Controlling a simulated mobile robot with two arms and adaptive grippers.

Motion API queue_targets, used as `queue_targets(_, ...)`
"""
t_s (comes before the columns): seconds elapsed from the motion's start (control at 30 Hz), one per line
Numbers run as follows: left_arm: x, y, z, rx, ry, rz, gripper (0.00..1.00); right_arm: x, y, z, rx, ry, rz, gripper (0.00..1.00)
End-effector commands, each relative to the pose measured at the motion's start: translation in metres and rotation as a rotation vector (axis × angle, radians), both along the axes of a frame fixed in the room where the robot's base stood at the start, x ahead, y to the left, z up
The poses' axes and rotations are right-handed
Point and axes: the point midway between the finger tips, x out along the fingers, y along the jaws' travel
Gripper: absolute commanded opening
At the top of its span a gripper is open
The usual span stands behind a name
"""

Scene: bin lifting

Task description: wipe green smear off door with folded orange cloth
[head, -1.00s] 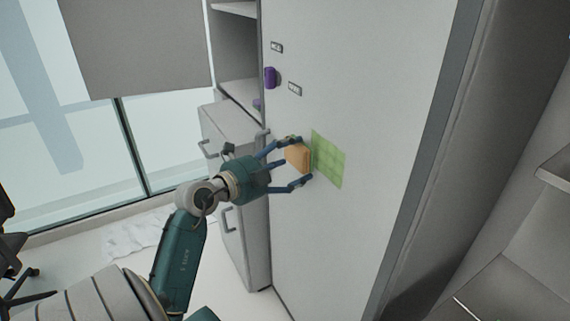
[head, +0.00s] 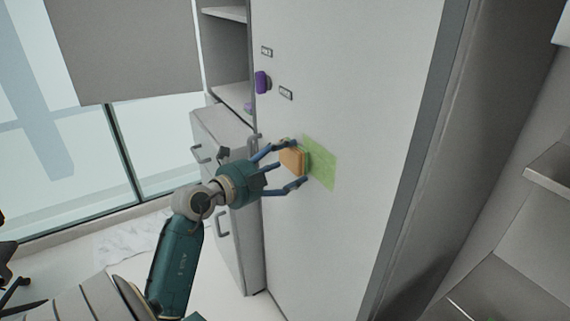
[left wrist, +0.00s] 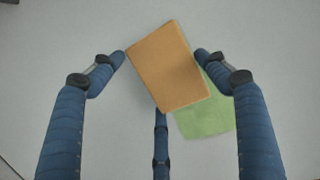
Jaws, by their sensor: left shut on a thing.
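The folded orange cloth (head: 292,160) is at the fingertips of my left gripper (head: 289,166), which is shut on it in front of the pale door (head: 350,90). In the left wrist view the cloth (left wrist: 170,66) sits tilted between the blue fingers of the gripper (left wrist: 163,55). The green smear (head: 321,165) is a pale green patch on the door, just right of the cloth. In the left wrist view the smear (left wrist: 207,112) shows below and right of the cloth, which hides part of it. My right gripper is not in view.
A grey cabinet (head: 226,150) with handles stands left of the door. Shelves (head: 500,270) are at the right. The door right of the smear is clear.

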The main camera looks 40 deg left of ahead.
Motion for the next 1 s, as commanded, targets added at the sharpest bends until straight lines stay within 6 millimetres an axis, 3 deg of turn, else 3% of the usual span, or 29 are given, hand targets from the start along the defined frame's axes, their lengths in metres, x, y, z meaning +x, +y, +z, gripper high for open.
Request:
queue_targets(0.53,0.008,-0.004,0.001,0.000,0.000,-0.001,0.50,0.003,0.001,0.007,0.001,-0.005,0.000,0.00)
queue_targets(1.0,-0.002,-0.035,0.002,-0.001,0.000,-0.001,0.50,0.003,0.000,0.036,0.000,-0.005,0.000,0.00)
